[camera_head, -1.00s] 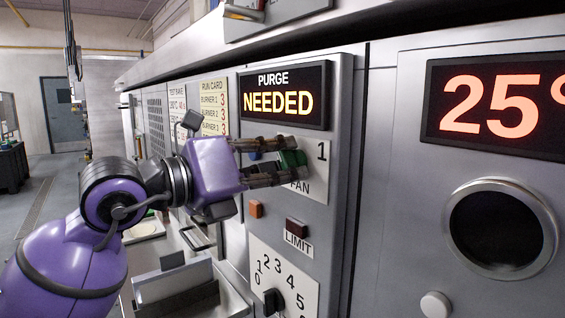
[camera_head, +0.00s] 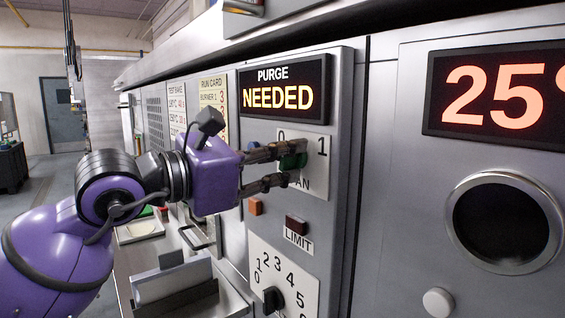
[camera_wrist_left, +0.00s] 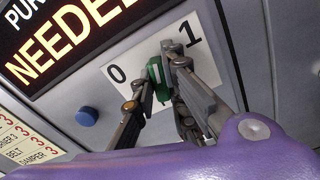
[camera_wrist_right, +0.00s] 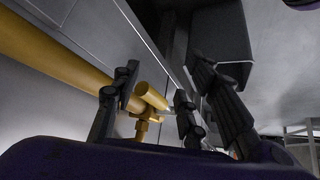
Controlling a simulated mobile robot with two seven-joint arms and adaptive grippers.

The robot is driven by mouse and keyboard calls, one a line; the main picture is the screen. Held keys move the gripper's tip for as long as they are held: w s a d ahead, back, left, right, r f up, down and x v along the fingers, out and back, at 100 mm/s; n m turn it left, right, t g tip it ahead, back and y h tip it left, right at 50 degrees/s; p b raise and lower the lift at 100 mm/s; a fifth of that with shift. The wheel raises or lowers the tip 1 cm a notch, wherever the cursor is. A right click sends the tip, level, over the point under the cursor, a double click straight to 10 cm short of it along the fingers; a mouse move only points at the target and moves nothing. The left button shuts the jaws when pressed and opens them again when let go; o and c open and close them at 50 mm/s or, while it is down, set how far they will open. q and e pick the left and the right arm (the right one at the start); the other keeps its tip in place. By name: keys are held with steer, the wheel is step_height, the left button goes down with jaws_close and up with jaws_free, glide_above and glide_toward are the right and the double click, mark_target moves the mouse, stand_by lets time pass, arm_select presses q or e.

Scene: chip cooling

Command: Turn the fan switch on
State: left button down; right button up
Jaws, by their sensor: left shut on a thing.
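The green fan switch (camera_head: 293,160) is a knob on a white plate marked 0 on the left and 1 on the right. My left gripper (camera_head: 284,166) is shut on it, with one finger on each side. In the left wrist view the knob (camera_wrist_left: 157,82) shows a white line and sits between the fingers, below the gap between 0 and 1. The fingers hide part of the plate and the FAN label. My right gripper (camera_wrist_right: 153,97) shows in its wrist view with fingers apart, away from the switch.
The lit PURGE NEEDED sign (camera_head: 284,91) is just above the switch. A red LIMIT button (camera_head: 296,225), an orange button (camera_head: 255,206) and a black dial (camera_head: 272,299) are below. A yellow pipe with a fitting (camera_wrist_right: 150,97) lies beyond the right gripper's fingers.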

arm_select(q)
steer(key=m+b, duration=0.1)
steer(key=m, duration=0.2)
steer(key=shift+f, duration=0.1)
steer(key=shift+m, duration=0.8)
steer(key=c, duration=1.8)
jaws_free()
steer(key=shift+o, duration=0.2)
